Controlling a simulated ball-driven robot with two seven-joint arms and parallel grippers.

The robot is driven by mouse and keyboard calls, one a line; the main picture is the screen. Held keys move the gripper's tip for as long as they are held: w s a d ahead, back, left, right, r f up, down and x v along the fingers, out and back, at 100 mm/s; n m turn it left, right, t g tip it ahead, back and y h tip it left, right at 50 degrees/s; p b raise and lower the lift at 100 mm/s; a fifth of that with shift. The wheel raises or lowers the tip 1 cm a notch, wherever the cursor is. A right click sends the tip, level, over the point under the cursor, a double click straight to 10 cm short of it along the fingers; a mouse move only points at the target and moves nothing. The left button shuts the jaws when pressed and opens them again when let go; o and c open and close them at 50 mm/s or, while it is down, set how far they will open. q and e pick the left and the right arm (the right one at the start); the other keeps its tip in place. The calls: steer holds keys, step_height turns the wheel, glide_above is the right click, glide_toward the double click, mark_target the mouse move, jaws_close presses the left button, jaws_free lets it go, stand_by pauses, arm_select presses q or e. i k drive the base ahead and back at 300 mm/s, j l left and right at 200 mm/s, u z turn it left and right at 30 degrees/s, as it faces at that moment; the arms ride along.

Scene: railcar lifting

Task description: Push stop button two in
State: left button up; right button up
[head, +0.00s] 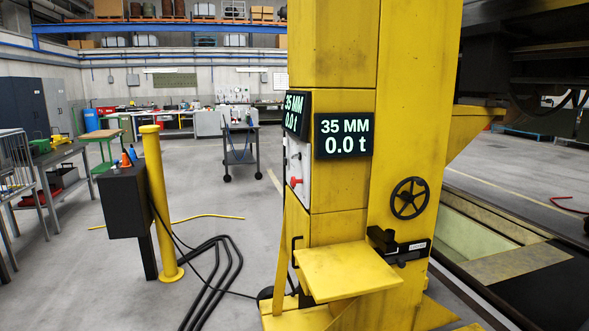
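A yellow lifting column (335,55) stands right of the middle of the head view. On its left side is a white control panel (303,160), seen at a steep angle. A red button-like control (295,182) sticks out from the lower part of this panel. I cannot read any label on it, nor tell whether it is in or out. A display (344,135) on the column reads 35 MM and 0.0 t; a second display (295,112) round the corner reads the same. Neither of my grippers is in view.
A black handwheel (410,198) and a yellow ledge (346,270) jut from the column. A yellow post (159,200) with a dark box (124,203) stands at left. Black cables (215,275) lie on the floor between. A cart (240,150) stands behind; open floor lies around it.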

mark_target(293, 182)
steer(key=i+z, duration=0.2)
steer(key=z, duration=0.25)
steer(key=i+j+z, duration=0.2)
steer(key=z, duration=0.25)
steer(key=i+j+z, duration=0.1)
steer(key=i+j, duration=0.55)
steer(key=j, duration=0.15)
steer(key=i+j+z, duration=0.15)
steer(key=i+j, duration=0.2)
steer(key=j, duration=0.1)
